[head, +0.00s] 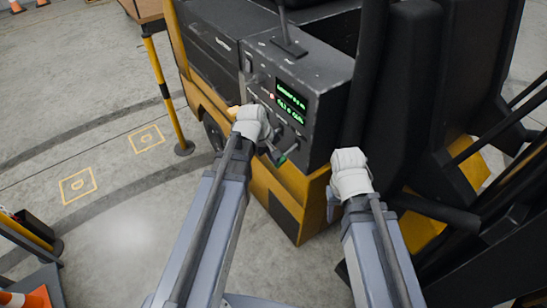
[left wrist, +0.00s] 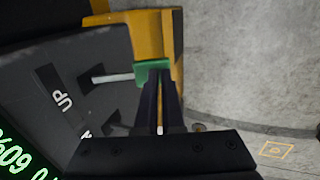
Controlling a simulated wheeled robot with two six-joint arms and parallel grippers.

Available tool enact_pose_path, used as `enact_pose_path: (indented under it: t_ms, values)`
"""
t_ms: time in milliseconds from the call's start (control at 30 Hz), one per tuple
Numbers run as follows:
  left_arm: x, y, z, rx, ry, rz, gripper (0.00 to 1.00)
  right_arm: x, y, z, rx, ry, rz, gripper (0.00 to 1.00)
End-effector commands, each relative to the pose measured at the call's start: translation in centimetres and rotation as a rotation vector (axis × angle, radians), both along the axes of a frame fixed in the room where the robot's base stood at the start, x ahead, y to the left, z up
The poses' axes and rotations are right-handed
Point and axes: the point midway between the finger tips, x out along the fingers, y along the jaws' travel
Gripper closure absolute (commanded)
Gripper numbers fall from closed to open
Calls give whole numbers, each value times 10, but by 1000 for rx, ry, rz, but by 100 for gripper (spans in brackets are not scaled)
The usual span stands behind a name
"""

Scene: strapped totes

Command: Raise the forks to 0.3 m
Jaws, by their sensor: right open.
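The forklift's dark control panel (head: 300,90) carries a green-lit display (head: 291,103); its text is too small to read surely. A lever with a green end (head: 291,150) stands at the panel's lower edge. In the left wrist view the green end (left wrist: 153,72) sits on a metal rod beside an "UP" label (left wrist: 62,102). My left gripper (head: 275,157) is at this lever, its close-set fingers (left wrist: 160,100) reaching the green end; whether they grip it is unclear. My right gripper (head: 333,208) is open, low and right of the panel. I cannot make out the forks.
The yellow forklift body (head: 275,195) stands below the panel. Dark upright parts (head: 400,80) stand close on the right. A yellow post (head: 165,90) is at the left. Grey floor (head: 90,120) with yellow markings lies open on the left.

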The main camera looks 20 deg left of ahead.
Motion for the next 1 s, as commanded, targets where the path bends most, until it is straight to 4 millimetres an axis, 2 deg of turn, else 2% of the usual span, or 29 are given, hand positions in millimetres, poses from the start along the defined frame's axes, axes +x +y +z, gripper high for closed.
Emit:
enact_pose_path:
  t_ms: [667,867,1000]
  values:
    - [-1,-1,0,-1,4,-3,100,0,0,0,0,0,0,50]
    - [-4,1,13,-1,3,-3,100,0,0,13,0,0,0,50]
    - [-9,4,29,-1,1,-3,100,0,0,29,0,0,0,50]
